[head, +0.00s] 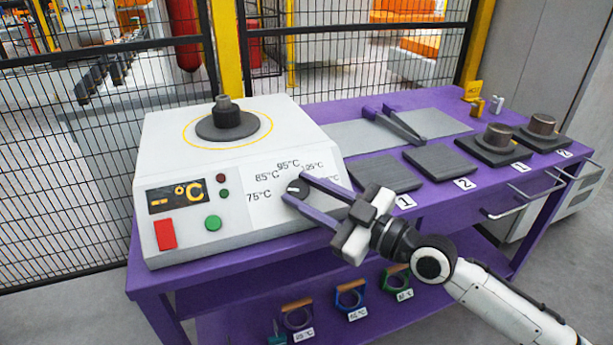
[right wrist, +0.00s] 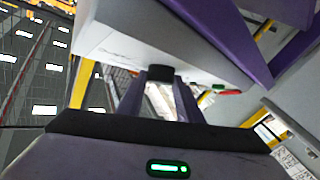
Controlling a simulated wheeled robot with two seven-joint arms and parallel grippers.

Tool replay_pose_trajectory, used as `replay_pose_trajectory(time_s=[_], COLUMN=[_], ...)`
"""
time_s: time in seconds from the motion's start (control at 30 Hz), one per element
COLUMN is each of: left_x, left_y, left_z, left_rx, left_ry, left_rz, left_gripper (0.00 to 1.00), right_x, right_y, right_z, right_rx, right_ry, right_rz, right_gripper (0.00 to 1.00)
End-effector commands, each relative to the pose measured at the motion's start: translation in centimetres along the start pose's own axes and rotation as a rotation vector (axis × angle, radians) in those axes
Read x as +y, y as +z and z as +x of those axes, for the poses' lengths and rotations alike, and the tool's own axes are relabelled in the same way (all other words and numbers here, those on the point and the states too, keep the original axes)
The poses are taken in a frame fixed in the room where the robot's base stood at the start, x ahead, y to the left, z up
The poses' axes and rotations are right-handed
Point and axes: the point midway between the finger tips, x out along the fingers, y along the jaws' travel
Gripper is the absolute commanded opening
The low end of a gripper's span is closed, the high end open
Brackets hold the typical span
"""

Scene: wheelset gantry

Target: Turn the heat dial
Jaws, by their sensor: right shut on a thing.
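The heat dial (head: 297,188) is a dark round knob on the sloped front of the white heater box (head: 180,135), ringed by temperature labels such as 75°C, 85°C and 95°C. My right gripper (head: 296,188) reaches in from the right, its two purple fingers shut on the dial and partly covering it. A light mark shows on the knob, on its left side. In the right wrist view the dark dial (right wrist: 160,73) sits between the ends of the two fingers. The heater's display (head: 176,196) shows a dash and °C. My left gripper is not in view.
A red button (head: 165,234) and a green button (head: 213,223) sit left of the dial. Dark pads (head: 384,172), a pair of tongs (head: 394,123) and ring parts (head: 500,136) lie on the purple table (head: 330,112). A black mesh fence (head: 100,140) stands behind.

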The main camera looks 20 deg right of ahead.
Motion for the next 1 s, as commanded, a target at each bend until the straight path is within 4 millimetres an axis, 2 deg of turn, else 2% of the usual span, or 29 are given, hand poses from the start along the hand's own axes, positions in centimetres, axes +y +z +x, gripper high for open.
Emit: replay_pose_trajectory(time_s=[0.03,0.1,0.37,0.7,1.0], left_x=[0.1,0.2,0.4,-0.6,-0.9], left_y=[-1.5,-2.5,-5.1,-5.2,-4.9], left_z=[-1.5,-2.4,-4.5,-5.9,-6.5], left_rx=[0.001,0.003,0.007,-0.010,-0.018], left_ry=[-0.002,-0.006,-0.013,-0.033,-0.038], left_rz=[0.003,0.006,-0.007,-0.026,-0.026], left_gripper=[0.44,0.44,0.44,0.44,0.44], right_x=[0.1,0.1,-0.3,-0.7,-0.8], right_y=[-0.9,-0.9,-0.7,-0.4,-0.2], right_z=[0.0,0.0,0.1,0.2,0.2], right_rx=[-0.004,-0.005,-0.004,-0.002,0.000], right_ry=[0.026,0.069,0.239,0.418,0.481], right_rz=[0.027,0.052,0.152,0.254,0.287], right_gripper=[0.10,0.10,0.10,0.10,0.10])
